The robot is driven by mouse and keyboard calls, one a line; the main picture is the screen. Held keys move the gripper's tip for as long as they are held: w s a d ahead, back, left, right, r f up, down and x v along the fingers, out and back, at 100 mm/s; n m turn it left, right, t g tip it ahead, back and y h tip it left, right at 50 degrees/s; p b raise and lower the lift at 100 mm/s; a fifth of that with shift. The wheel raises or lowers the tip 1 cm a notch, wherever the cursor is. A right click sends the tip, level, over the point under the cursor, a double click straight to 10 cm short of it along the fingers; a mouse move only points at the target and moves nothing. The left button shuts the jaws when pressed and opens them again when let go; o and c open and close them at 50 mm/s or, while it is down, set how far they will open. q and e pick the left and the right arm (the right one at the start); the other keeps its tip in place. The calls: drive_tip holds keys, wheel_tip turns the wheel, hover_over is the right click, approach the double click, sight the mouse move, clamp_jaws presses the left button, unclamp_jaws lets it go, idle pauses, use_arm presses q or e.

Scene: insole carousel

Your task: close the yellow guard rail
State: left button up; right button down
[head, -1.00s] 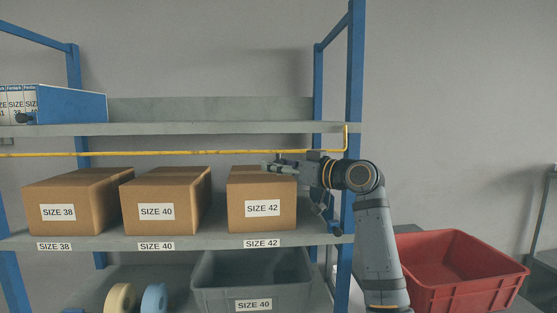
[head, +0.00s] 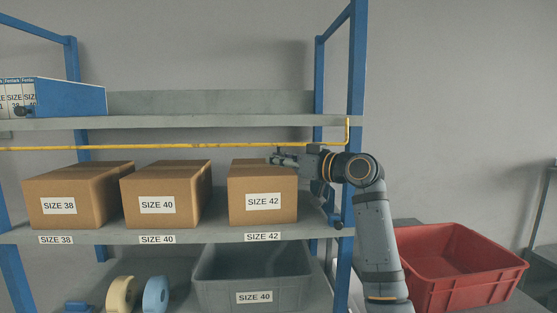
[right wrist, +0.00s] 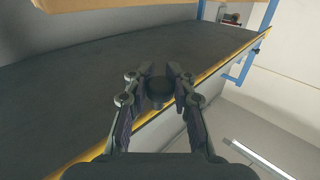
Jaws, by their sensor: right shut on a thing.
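The yellow guard rail (head: 200,147) runs nearly level across the rack, just below the upper shelf. Its right end bends up in front of the blue post. In the right wrist view the rail (right wrist: 222,65) crosses diagonally along the dark shelf edge. My right gripper (head: 274,160) is just below the rail, in front of the top of the SIZE 42 box. In the right wrist view, its fingers (right wrist: 159,80) are shut on a dark round knob (right wrist: 158,92). How the knob joins the rail is hidden. My left gripper is not in view.
Cardboard boxes SIZE 38 (head: 58,205), SIZE 40 (head: 157,204) and SIZE 42 (head: 263,203) stand on the middle shelf (head: 215,236). A grey bin (head: 225,278) is below. A red crate (head: 465,285) stands at the right. A blue box (head: 75,99) sits on the upper shelf.

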drive_tip(key=shift+s, duration=0.1)
drive_tip(key=s+r+m+g+h+p, duration=0.1)
drive_tip(key=p, duration=0.2)
drive_tip(key=s+m+g+p, duration=0.1)
drive_tip(key=s+g+p, duration=0.1)
drive_tip(key=s+r+m+g+h+p, duration=0.1)
drive_tip(key=s+m+p, duration=0.1)
drive_tip(key=p, duration=0.1)
drive_tip(key=shift+s+a+r+h+p, duration=0.15)
drive_tip(key=shift+s+r+h+p, duration=0.05)
drive_tip(key=shift+r+h+p, duration=0.15)
drive_tip(key=shift+g, duration=0.3)
drive_tip(key=c, duration=1.5)
unclamp_jaws()
drive_tip(key=shift+c, duration=0.2)
drive_tip(key=o, duration=0.4)
drive_tip(key=shift+s+d, duration=0.15)
drive_tip(key=shift+d, duration=0.35)
drive_tip(key=shift+a, duration=0.25)
drive_tip(key=shift+d, duration=0.15)
